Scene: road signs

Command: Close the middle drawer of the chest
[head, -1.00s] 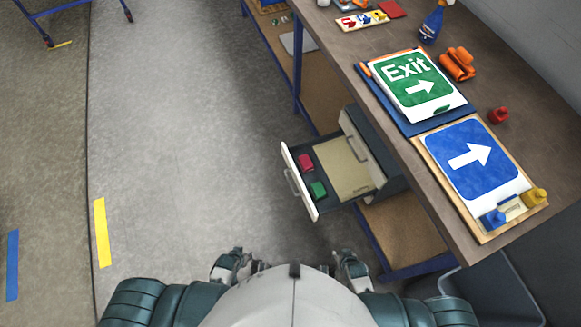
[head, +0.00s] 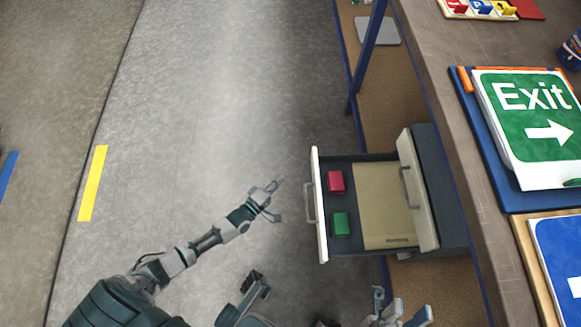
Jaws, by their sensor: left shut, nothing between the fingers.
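The grey chest (head: 442,190) stands under the workbench. One drawer (head: 322,205) is pulled far out to the left, below an upper white drawer front (head: 418,190). Its white front has a handle (head: 308,202) facing left. Inside lie a red block (head: 336,182), a green block (head: 340,223) and a tan pad or folder (head: 383,205). My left gripper (head: 276,187) is shut and empty, left of the drawer's front and apart from it in the picture. My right gripper (head: 398,308) is partly cut off at the bottom edge, and its opening is unclear.
The workbench (head: 450,120) on the right carries an Exit sign (head: 535,125), a blue arrow sign (head: 562,262) and a tray of coloured pieces (head: 480,8). A blue bench leg (head: 368,60) stands behind the chest. The floor left of the drawer is clear.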

